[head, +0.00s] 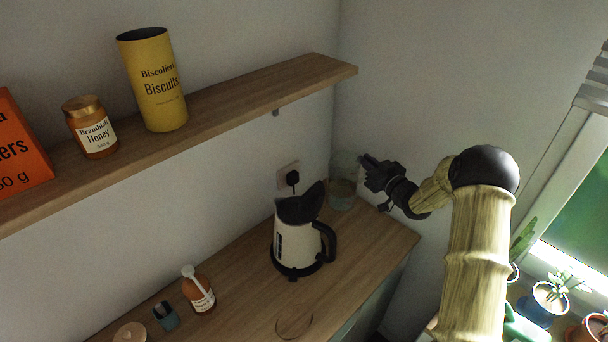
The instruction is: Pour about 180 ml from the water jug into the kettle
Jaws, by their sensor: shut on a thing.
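The clear glass water jug (342,194) is near the counter's far right end, behind and to the right of the kettle, with some water in its lower part. It looks upright; I cannot tell whether it touches the counter. My gripper (367,166) reaches in from the right and is shut on the jug near its upper right side; the exact hold is hard to make out. The kettle (295,245), cream with a black handle and base, stands upright on the counter. Its black lid is raised at the top. The inside of the kettle is hidden.
A wooden shelf (300,72) above carries a biscuit tin (157,85), honey jar (96,140) and orange box (18,150). A plug sits in a wall socket (286,172) behind the kettle.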

